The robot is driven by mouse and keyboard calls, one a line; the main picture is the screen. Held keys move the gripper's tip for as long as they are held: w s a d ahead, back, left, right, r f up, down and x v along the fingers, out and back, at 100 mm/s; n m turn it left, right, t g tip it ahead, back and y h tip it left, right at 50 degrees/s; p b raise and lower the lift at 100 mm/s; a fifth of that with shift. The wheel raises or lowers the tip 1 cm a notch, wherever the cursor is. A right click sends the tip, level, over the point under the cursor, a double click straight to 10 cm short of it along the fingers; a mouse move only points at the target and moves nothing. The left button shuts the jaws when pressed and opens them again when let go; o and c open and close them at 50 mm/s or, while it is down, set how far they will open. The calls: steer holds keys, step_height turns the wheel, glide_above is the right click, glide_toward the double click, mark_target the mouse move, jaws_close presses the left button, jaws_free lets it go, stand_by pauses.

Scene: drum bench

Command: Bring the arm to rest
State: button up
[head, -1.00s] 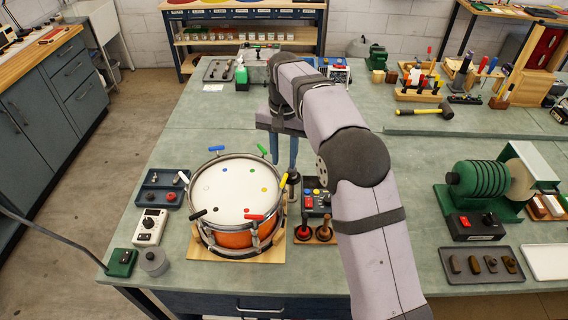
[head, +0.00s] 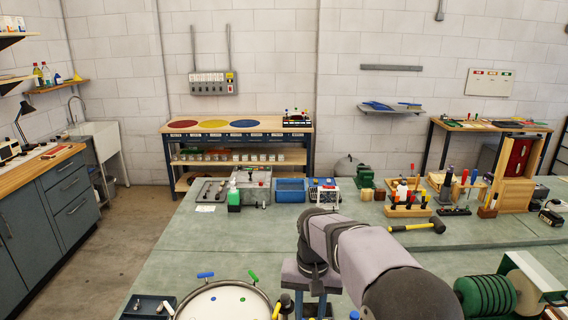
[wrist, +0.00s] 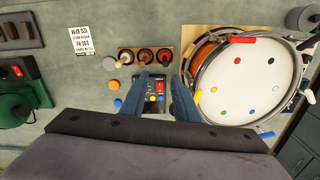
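My gripper (wrist: 160,78) is open and empty in the wrist view, its two blue fingers apart above a small control box (wrist: 155,91) with coloured buttons. In the head view my gripper's fingers run down past the bottom edge, so their tips are hidden. The arm reaches in from the lower right, above the bench (head: 275,232). A drum (head: 225,303) with a white head stands to the left of the gripper, cut off by the picture's edge. In the wrist view the drum (wrist: 245,80) is to the right of the fingers, apart from them.
A rack with dark-topped tools (wrist: 145,57) stands beyond the fingertips in the wrist view. A green disc machine (head: 487,297) is right of the arm. A mallet (head: 418,227) and a tool block (head: 408,210) lie farther back. The bench's middle is fairly clear.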

steer(key=s+d+f, duration=0.2)
steer(key=s+d, duration=0.1)
steer(key=s, duration=0.4)
steer(key=s+d+f+n, duration=0.1)
steer(key=s+d+f, duration=0.2)
steer(key=s, duration=0.4)
steer(key=s+d+f+b, duration=0.1)
steer(key=s+d+f, duration=0.2)
steer(key=s, duration=0.4)
steer(key=shift+s+n, duration=0.25)
steer(key=shift+n, duration=0.15)
steer(key=shift+a, duration=0.1)
steer(key=shift+c, duration=0.3)
stand_by(0.8)
